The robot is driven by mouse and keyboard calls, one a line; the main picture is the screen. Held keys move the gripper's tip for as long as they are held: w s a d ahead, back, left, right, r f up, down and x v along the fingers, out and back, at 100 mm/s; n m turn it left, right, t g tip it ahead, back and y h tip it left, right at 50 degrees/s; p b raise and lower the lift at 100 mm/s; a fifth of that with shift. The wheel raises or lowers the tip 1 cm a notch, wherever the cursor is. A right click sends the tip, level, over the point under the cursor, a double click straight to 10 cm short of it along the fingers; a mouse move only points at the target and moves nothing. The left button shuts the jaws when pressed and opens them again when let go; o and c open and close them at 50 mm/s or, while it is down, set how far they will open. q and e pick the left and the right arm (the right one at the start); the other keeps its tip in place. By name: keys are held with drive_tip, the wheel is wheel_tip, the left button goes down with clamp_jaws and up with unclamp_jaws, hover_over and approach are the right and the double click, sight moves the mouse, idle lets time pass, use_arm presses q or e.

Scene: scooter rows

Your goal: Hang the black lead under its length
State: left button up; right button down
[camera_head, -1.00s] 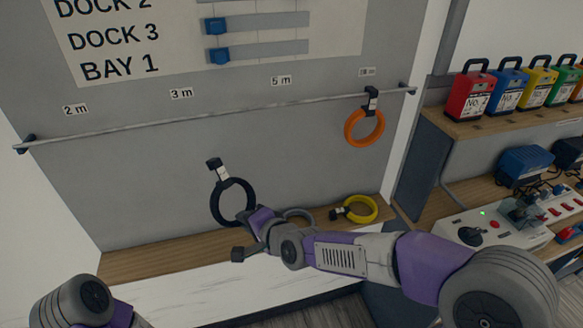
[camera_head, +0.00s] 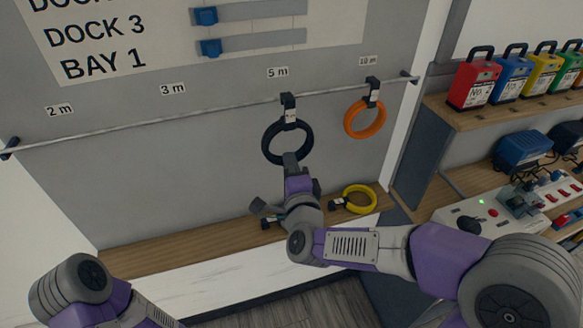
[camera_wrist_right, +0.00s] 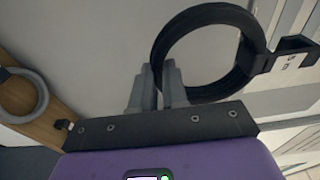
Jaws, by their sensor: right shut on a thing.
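The black lead (camera_head: 264,143) is a coiled ring with a black hook tag (camera_head: 289,106) at its top. It hangs upright from my right gripper, with its hook at the rail (camera_head: 190,114) below the "5 m" label (camera_head: 277,72). I cannot tell whether the hook rests on the rail. My right gripper (camera_head: 291,160) is shut on the lower part of the ring. In the right wrist view the fingers (camera_wrist_right: 158,82) close on the ring's band (camera_wrist_right: 205,14), and the hook (camera_wrist_right: 294,50) is at the right. My left gripper is out of view.
An orange lead (camera_head: 365,131) hangs on the rail under "10 m", close to the right. The rail under "2 m" (camera_head: 59,110) and "3 m" (camera_head: 173,89) is bare. A yellow lead (camera_head: 372,194) lies on the shelf; a grey lead (camera_wrist_right: 40,96) shows in the wrist view.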

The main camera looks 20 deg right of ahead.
drive_tip(key=w+f+b, duration=0.1)
drive_tip(key=w+f, duration=0.1)
drive_tip(key=w, duration=0.4)
drive_tip(key=shift+w+a, duration=0.15)
idle(0.5)
drive_tip(key=c, duration=1.1)
unclamp_jaws()
drive_tip(key=shift+f, duration=0.1)
